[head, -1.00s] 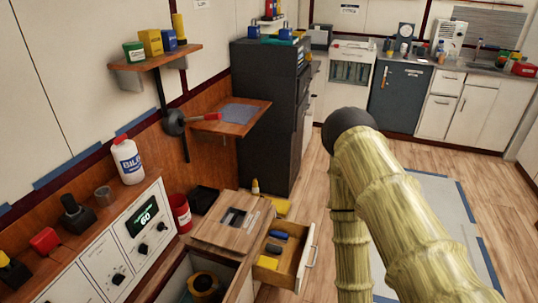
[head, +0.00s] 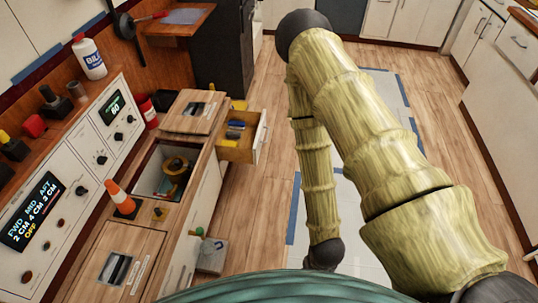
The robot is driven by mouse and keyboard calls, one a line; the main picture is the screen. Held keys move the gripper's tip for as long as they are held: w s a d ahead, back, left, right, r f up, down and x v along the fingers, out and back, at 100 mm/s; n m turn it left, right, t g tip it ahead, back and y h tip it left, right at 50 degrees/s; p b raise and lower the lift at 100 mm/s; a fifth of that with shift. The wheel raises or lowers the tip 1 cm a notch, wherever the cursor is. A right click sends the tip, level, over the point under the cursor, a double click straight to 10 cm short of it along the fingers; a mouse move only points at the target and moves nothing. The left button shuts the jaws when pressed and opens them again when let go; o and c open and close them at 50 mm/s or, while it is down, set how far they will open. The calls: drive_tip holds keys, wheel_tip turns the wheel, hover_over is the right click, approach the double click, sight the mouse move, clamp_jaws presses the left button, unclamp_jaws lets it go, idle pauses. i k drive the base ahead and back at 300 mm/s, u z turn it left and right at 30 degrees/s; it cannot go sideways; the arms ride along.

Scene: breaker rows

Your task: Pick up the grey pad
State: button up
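No object can be told for sure as the grey pad. A flat grey-blue sheet (head: 187,16) lies on the small wooden wall shelf at the top left of the head view. A light grey flat block (head: 213,256) stands low beside the cabinet front, with a small green ball close to it. My arm, in yellow-green ribbed covers, rises from the lower right to a dark elbow and hangs down to a dark joint near the bottom middle. My gripper is not in view, so what it holds cannot be seen.
An open drawer (head: 239,146) with blue, dark and yellow items sticks out from the wooden counter. An orange cone (head: 120,199) stands by an open bin (head: 160,178). A control panel (head: 40,215) runs along the left. Wooden floor (head: 262,190) between counter and arm is clear.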

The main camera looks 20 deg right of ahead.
sight(234, 134)
drive_tip(key=u, duration=0.4)
drive_tip(key=k, duration=0.2)
drive_tip(key=z, duration=1.15)
drive_tip(key=i, duration=0.85)
drive_tip(key=u, duration=0.8)
drive_tip(key=k, duration=0.55)
drive_tip(key=z, duration=0.3)
drive_tip(key=i, duration=0.7)
drive_tip(key=z, duration=0.7)
drive_tip(key=i, duration=0.7)
drive_tip(key=u, duration=0.25)
